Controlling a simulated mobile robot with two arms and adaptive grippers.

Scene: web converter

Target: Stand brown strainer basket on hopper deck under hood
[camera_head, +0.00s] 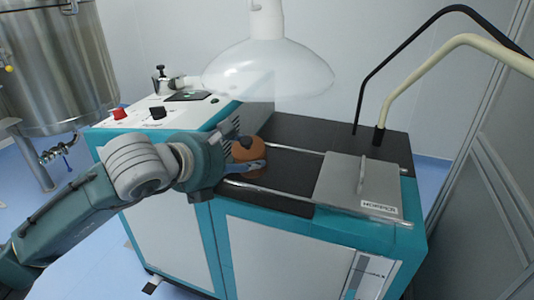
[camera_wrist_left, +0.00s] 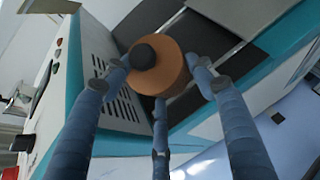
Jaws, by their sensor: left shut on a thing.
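The brown strainer basket (camera_head: 249,148) is a small round orange-brown body. In the left wrist view the basket (camera_wrist_left: 172,80) shows a black round part on its near side. My left gripper (camera_head: 243,160) is shut on it, with blue fingers around its sides. It is over the left part of the dark hopper deck (camera_head: 288,172), below and left of the clear hood (camera_head: 268,72). Fingers hide part of it, and I cannot tell whether it touches the deck. My right gripper is not in view.
Two metal rails edge the deck, and a grey plate (camera_head: 338,186) with a handle covers its right part. A control panel (camera_head: 150,112) with red and black knobs is at the left. Black and cream bent tubes (camera_head: 425,65) rise at the back right. A steel tank (camera_head: 55,70) stands behind left.

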